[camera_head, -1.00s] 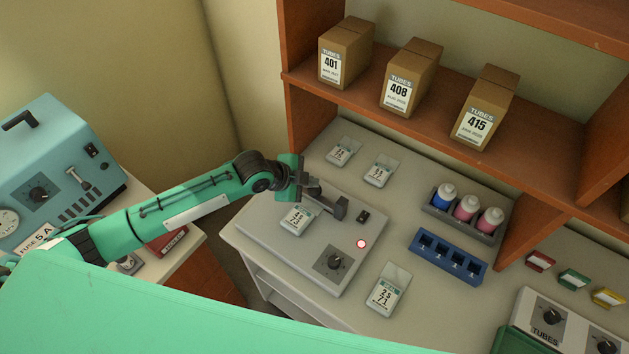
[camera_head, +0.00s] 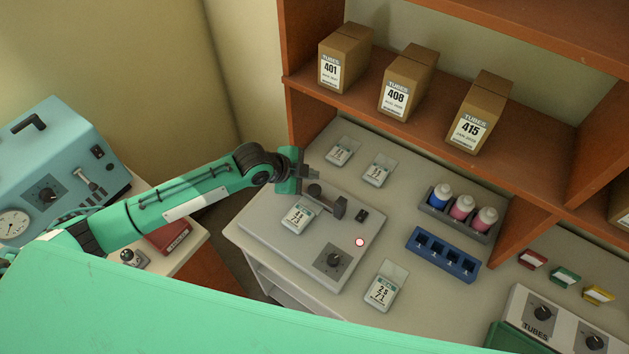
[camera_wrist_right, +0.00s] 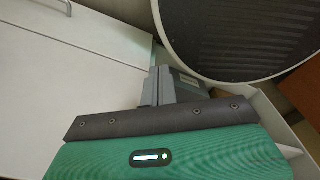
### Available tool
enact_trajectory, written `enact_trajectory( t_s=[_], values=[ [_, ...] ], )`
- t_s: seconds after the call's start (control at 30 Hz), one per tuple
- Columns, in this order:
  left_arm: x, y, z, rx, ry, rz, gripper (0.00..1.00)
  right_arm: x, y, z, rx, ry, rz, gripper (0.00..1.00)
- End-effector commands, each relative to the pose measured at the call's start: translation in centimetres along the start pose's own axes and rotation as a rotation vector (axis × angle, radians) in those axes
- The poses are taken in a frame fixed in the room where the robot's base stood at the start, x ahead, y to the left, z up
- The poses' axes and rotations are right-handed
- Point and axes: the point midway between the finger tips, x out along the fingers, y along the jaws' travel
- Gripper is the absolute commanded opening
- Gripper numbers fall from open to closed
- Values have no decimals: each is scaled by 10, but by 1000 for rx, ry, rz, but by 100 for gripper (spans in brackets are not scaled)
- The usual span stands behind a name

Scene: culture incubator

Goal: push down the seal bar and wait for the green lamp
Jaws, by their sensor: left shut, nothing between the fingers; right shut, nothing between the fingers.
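The grey sealer (camera_head: 285,250) lies flat on the bench, with a knob on its front corner. Its dark seal bar (camera_head: 327,201) runs across the top, with a round knob at its far left end. A labelled pouch (camera_head: 298,217) lies beside the bar on the sealer. The lamp (camera_head: 360,242) glows red-pink with a pale centre; no green shows. My left gripper (camera_head: 309,171) is shut and empty, just above and behind the bar's knob end, seemingly apart from it. My right gripper (camera_wrist_right: 157,86) is shut and empty in the right wrist view, away from the sealer.
Another pouch (camera_head: 385,287) lies right of the sealer, and two more lie behind it. A blue rack (camera_head: 443,254) and a grey bottle holder (camera_head: 459,221) stand further right. A brown shelf (camera_head: 420,121) with boxes overhangs the back. In the right wrist view, a round dark-faced object (camera_wrist_right: 245,35) is close.

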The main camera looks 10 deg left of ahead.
Motion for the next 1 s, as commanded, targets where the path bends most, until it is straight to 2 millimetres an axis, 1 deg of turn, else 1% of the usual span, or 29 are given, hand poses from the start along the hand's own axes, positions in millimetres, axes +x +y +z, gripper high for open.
enact_trajectory(
  t_s=[0.3, 0.5, 1.0],
  values=[
    [-23, -17, -16, 1, 0, 0, 0, -29, 0, -3, 0, 0, 0, 0],
    [-34, -25, -25, 1, 0, 0, 0, -43, 0, -4, 0, 0, 0, 0],
    [-34, -25, -25, 0, 0, 0, 0, -42, 1, -4, 0, 0, 0, 0]
  ],
)
